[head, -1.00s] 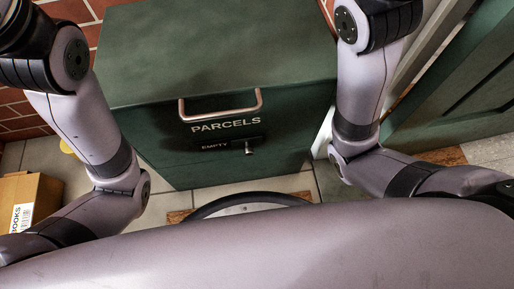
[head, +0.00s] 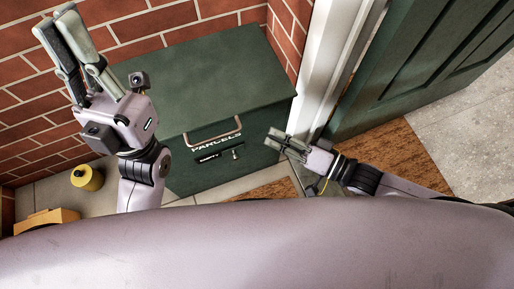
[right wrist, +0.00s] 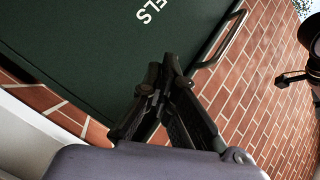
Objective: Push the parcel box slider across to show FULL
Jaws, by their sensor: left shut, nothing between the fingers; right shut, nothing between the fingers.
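The green parcel box (head: 215,90) stands against the brick wall, with PARCELS lettered on its front. Its slider (head: 212,155) is a dark strip with a small knob (head: 236,153) at its right end; the word on it is too small to read now. My right gripper (head: 272,138) is shut and empty, in front of the box's right part, to the right of the knob and apart from it in the picture. In the right wrist view its fingers (right wrist: 158,80) point towards the green box; the slider does not show there. My left gripper (head: 56,22) is shut and empty, raised at upper left.
A metal handle (head: 213,133) stands out above the lettering. A white door frame (head: 327,60) and green door (head: 425,60) are on the right, beside a brown mat (head: 395,150). A yellow roll (head: 87,178) and a cardboard box (head: 45,220) lie at left.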

